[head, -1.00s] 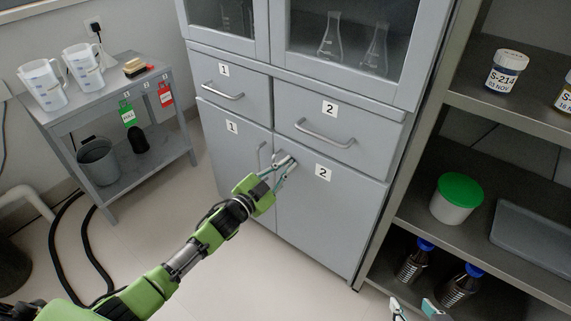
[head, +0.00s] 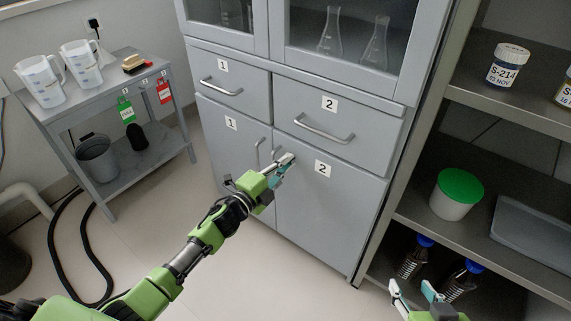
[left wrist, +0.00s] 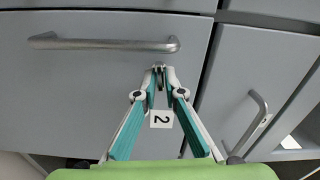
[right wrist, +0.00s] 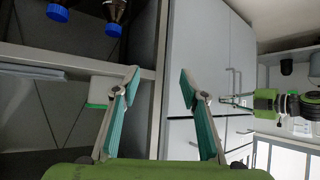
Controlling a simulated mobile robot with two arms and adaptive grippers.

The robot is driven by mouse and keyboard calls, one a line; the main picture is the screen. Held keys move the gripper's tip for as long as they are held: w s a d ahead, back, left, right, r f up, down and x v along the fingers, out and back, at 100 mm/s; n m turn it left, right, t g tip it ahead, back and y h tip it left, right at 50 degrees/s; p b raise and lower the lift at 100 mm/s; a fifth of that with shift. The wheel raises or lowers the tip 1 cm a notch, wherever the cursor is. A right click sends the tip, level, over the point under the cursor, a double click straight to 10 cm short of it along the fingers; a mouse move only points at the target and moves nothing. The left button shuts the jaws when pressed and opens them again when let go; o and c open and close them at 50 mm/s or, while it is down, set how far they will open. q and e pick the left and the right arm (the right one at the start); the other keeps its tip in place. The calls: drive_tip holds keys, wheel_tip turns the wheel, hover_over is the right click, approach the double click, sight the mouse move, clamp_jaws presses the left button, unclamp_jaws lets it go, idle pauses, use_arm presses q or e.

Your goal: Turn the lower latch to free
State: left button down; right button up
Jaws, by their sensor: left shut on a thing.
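The lower latch (head: 288,157) is a small silver piece near the upper left corner of the grey lower cabinet door labelled 2 (head: 330,215). My left gripper (head: 284,163) reaches it and is shut on it, hiding most of it. In the left wrist view, the fingertips (left wrist: 160,71) close together on a small metal part above the upended label 2 (left wrist: 161,119). Which way the latch points is hard to tell. My right gripper (head: 416,291) is open and empty at the lower right, its fingers apart in the right wrist view (right wrist: 158,75).
A drawer labelled 2 with a bar handle (head: 323,130) is just above the door. Open shelves (head: 480,110) with jars and bottles stand at the right. A small grey table (head: 100,92) with jugs is at the left. The floor between is clear.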

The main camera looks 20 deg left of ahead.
use_arm(q)
drive_tip(key=shift+m, duration=0.9)
use_arm(e)
drive_tip(key=shift+w+a+r+t, duration=0.3)
drive_tip(key=shift+w+r+t, duration=0.2)
drive_tip(key=shift+w+r, duration=0.25)
use_arm(q)
drive_tip(key=c, duration=2.2)
unclamp_jaws()
drive_tip(key=v, duration=1.2)
